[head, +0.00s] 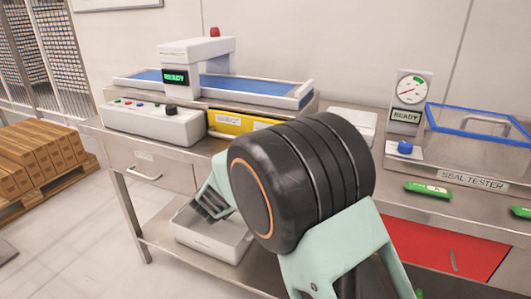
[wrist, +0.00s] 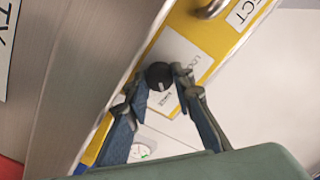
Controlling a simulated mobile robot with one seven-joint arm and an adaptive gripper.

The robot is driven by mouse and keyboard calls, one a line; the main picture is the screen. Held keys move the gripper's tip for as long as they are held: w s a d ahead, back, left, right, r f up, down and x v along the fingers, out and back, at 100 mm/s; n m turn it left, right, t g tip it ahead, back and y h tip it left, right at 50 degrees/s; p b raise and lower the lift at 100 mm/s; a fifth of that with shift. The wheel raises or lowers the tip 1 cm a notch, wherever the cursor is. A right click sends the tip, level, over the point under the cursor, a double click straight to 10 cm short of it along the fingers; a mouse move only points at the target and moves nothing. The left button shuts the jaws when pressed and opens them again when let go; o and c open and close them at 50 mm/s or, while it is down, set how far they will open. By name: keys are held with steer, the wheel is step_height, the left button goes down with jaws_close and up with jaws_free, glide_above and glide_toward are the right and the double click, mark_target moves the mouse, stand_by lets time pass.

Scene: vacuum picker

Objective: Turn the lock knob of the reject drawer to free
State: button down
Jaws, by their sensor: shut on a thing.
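The reject drawer is the yellow front (head: 229,123) under the blue-belted machine in the head view, partly hidden by my arm. In the wrist view the yellow front (wrist: 196,28) runs diagonally, with a metal handle (wrist: 212,8) at the top. The lock knob (wrist: 158,75) is small, round and black, on a white label plate whose lettering is only partly legible. My gripper (wrist: 160,80) is shut on the lock knob, one finger on each side. A pale mark shows on the knob, but I cannot tell which setting it points to. The head view hides the knob and fingertips.
A white control box (head: 152,123) with buttons stands left of the drawer. A seal tester with a gauge (head: 411,87) and a blue-rimmed clear box (head: 470,122) stands at right. A green packet (head: 427,189) lies on the bench. A grey bin (head: 215,235) sits below.

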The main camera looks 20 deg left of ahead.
steer(key=shift+m+b, duration=0.35)
steer(key=shift+m, duration=0.05)
steer(key=c, duration=1.9)
jaws_free()
steer(key=shift+c, duration=0.2)
steer(key=s, duration=1.2)
steer(key=shift+a, duration=0.45)
